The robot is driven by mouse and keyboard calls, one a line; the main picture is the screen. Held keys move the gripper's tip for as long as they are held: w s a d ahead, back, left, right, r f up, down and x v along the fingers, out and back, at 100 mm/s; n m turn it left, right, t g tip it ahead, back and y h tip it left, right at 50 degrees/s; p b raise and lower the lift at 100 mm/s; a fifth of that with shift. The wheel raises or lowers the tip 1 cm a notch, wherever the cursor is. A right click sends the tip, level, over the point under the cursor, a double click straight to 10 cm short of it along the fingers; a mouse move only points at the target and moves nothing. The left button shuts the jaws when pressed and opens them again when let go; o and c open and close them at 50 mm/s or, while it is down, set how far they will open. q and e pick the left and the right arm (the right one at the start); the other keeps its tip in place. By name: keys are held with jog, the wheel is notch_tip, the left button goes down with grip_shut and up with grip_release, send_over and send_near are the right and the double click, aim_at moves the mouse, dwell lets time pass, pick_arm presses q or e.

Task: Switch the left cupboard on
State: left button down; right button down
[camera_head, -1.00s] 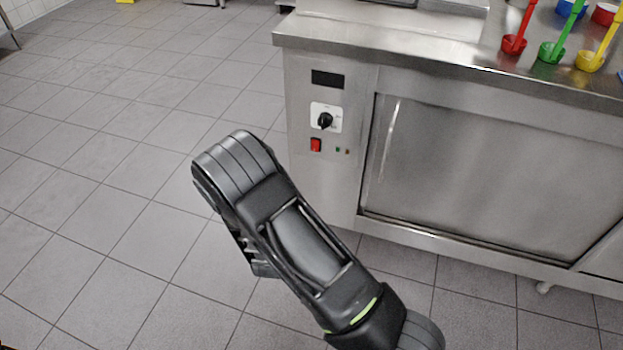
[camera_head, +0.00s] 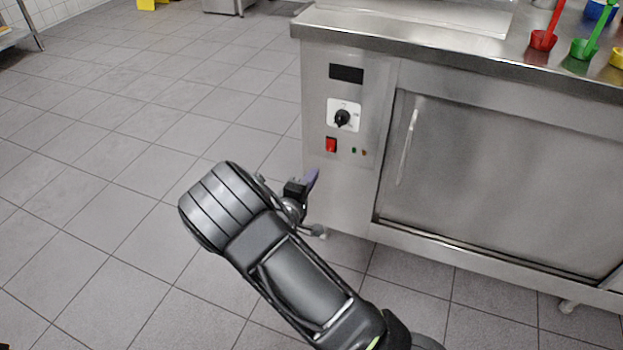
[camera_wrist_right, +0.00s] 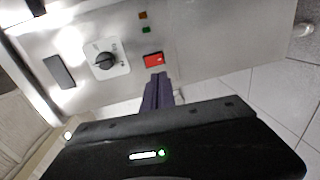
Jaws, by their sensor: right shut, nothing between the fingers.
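The left cupboard (camera_head: 480,190) is a stainless steel unit with a sliding door and a control panel at its left end. The panel has a red rocker switch (camera_head: 331,145), a black rotary knob (camera_head: 342,118) on a white plate, a dark display and two small lamps. My right gripper (camera_head: 313,177) is shut and empty, its purple fingertips just below and left of the switch. In the right wrist view the fingertips (camera_wrist_right: 159,77) point at the red switch (camera_wrist_right: 153,60), close below it; contact cannot be told. My left gripper is not in view.
The steel worktop (camera_head: 430,48) overhangs the panel and carries coloured ladles, among them a red one (camera_head: 543,40) and a green one (camera_head: 584,48). The door handle (camera_head: 407,147) is right of the panel. Tiled floor (camera_head: 130,130) to the left is clear.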

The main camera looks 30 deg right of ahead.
aim_at(331, 150)
jog(key=b+x, duration=0.3)
jog(key=x, duration=0.7)
jog(key=shift+w+d+f, duration=0.1)
jog(key=shift+d+f, duration=0.05)
jog(key=shift+d, duration=0.15)
jog(key=shift+w+d, duration=0.3)
jog(key=shift+d, duration=0.05)
jog(key=shift+b, duration=0.3)
jog(key=shift+d+f+b, duration=0.15)
jog(key=shift+f+b, duration=0.1)
jog(key=shift+b, duration=0.15)
jog(key=shift+r, duration=0.3)
